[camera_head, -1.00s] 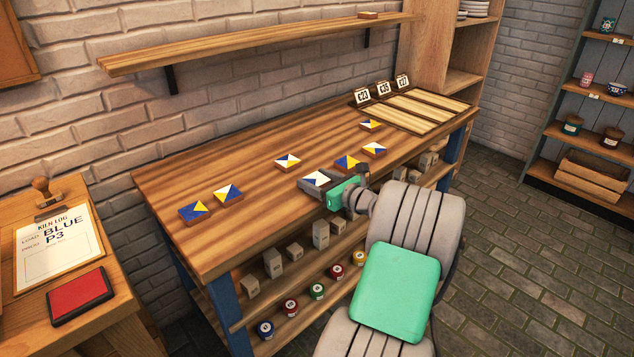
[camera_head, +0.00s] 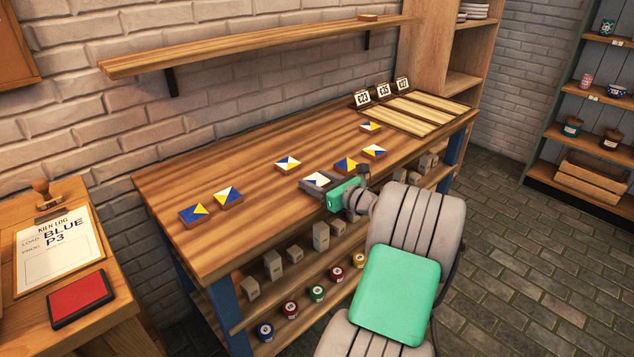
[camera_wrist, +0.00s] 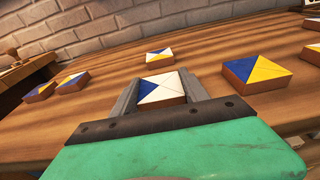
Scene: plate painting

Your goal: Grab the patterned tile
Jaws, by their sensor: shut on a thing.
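My gripper (camera_head: 318,181) is low over the front edge of the wooden workbench. In the head view the held tile (camera_head: 316,179) shows mostly white, partly hidden by the gripper. I cannot tell whether it touches the bench. A blue and yellow tile (camera_head: 346,165) lies just to the right, apart from the fingers. A white, blue and yellow tile (camera_head: 288,163) lies behind.
More tiles (camera_head: 374,150) lie at the right, near slatted boards (camera_head: 418,112) with price cards (camera_head: 383,91). A wall shelf (camera_head: 250,47) hangs above.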

